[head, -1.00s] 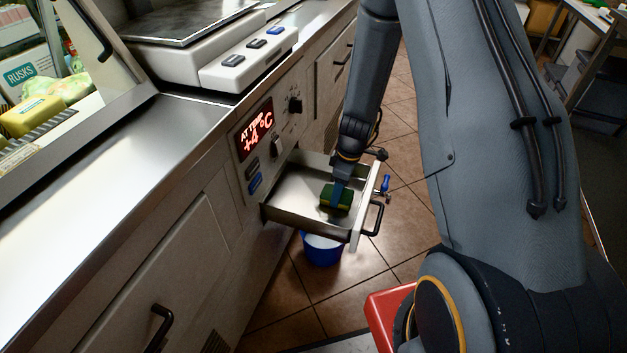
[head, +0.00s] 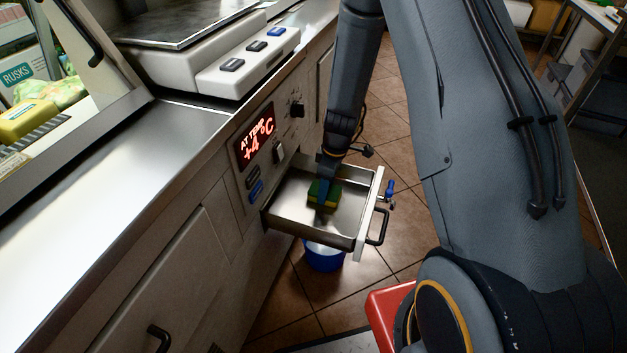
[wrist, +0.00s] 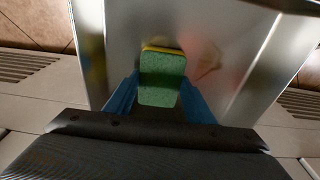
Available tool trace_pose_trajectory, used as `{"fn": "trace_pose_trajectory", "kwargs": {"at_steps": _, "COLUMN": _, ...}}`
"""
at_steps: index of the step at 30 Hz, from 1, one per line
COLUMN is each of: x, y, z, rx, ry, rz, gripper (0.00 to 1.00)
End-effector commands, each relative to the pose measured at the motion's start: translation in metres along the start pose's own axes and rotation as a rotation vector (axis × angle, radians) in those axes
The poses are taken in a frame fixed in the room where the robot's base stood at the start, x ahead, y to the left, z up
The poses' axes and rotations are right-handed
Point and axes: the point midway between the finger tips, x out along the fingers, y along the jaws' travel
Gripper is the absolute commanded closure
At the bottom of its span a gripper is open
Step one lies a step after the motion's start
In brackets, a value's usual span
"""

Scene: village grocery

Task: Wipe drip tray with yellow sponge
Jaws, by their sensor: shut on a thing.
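The drip tray (head: 285,213) is a metal drawer pulled out from the counter front, with a pale front panel and a dark handle. My gripper (head: 323,182) reaches down into it, shut on a sponge (head: 322,196) with a green face and a yellow layer. In the wrist view the sponge (wrist: 160,88) sits between the blue fingertips of my gripper (wrist: 160,95), over the tray floor (wrist: 215,35). A reddish smear (wrist: 205,62) or reflection shows on the metal beside it; I cannot tell which. Whether the sponge touches the floor is unclear.
A blue bucket (head: 323,258) stands on the tiles below the tray. A blue-handled valve (head: 389,190) is by the tray's front panel. The counter (head: 150,135) with scale (head: 250,62) and a temperature display (head: 254,135) runs along the left.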

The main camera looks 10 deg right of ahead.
Motion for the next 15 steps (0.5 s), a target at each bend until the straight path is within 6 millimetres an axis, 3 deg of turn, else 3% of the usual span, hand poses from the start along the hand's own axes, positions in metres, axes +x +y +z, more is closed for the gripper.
{"fn": "trace_pose_trajectory", "kwargs": {"at_steps": 3, "x": 0.004, "y": -0.003, "z": -0.006, "rx": 0.001, "ry": 0.0, "rz": -0.001, "gripper": 0.72}}
{"fn": "trace_pose_trajectory", "kwargs": {"at_steps": 7, "x": -0.02, "y": -0.002, "z": -0.008, "rx": 0.004, "ry": 0.001, "rz": 0.004, "gripper": 0.72}}
{"fn": "trace_pose_trajectory", "kwargs": {"at_steps": 15, "x": -0.042, "y": 0.0, "z": -0.006, "rx": 0.012, "ry": 0.0, "rz": 0.002, "gripper": 0.72}}
